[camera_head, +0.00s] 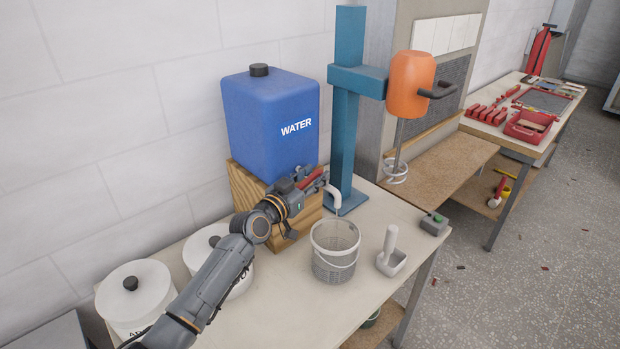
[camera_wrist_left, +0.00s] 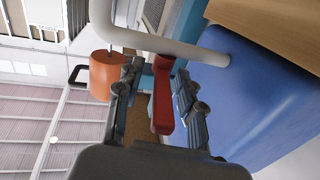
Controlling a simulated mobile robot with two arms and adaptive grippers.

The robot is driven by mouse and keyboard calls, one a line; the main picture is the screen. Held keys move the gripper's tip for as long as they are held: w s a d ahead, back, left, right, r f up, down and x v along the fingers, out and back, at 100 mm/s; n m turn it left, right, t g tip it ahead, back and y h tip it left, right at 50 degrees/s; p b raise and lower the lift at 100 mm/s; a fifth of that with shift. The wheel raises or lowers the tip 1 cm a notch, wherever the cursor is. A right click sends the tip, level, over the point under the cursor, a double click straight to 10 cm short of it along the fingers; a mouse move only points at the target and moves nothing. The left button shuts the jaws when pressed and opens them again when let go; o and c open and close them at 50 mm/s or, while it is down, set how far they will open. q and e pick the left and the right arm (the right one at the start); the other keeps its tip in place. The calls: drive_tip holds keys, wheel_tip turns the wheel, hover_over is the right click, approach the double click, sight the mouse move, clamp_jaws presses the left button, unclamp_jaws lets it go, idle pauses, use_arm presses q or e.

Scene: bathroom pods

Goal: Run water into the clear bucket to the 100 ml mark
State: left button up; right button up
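The blue water container (camera_head: 272,120), marked WATER, stands on a wooden block (camera_head: 250,190) against the wall. Its white spout (camera_head: 333,192) bends down over the back part of the clear bucket (camera_head: 335,262), and the spout crosses the left wrist view (camera_wrist_left: 160,42). The bucket stands upright on the bench; its marks and any water inside cannot be made out. My left gripper (camera_head: 312,180) is at the red tap lever (camera_head: 311,177). In the left wrist view its open fingers (camera_wrist_left: 156,95) stand either side of the lever (camera_wrist_left: 162,100), with a gap at the left finger. My right gripper is not in view.
An orange mixer (camera_head: 409,85) hangs on a blue stand (camera_head: 344,120) behind the bucket. A white scoop (camera_head: 391,255) and a grey switch box (camera_head: 434,223) are right of the bucket. White lidded tubs (camera_head: 135,295) stand at left. The bench front is clear.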

use_arm(q)
drive_tip(key=shift+s, duration=0.1)
drive_tip(key=v, duration=1.2)
